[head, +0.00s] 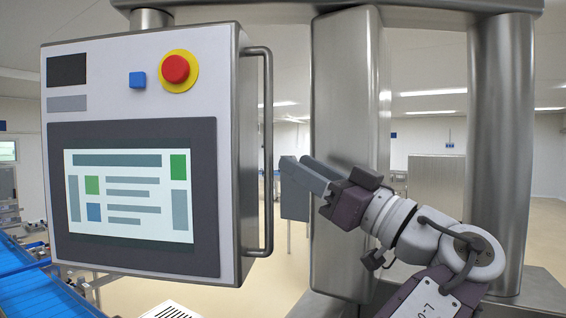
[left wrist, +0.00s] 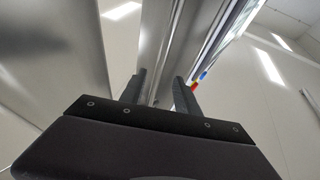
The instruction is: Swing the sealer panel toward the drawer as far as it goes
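The sealer panel (head: 228,130) is a grey-white box with a lit screen (head: 130,195), a red emergency button on yellow and a blue button. It fills the left of the head view, screen facing me. A vertical metal handle (head: 268,150) runs along its right side. My left gripper (head: 305,172) is right of the handle, apart from it, pointing left. In the left wrist view its two fingers (left wrist: 159,92) stand apart with a gap between them. The panel's edge and buttons show beyond them at the upper right. My right gripper is not in view. I cannot identify the drawer.
A thick metal column (head: 340,130) stands close behind my left gripper, and another post (head: 500,120) is farther right. A metal beam (head: 420,5) crosses the top. Blue conveyors (head: 40,290) lie at lower left. Some space shows between the handle and the column.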

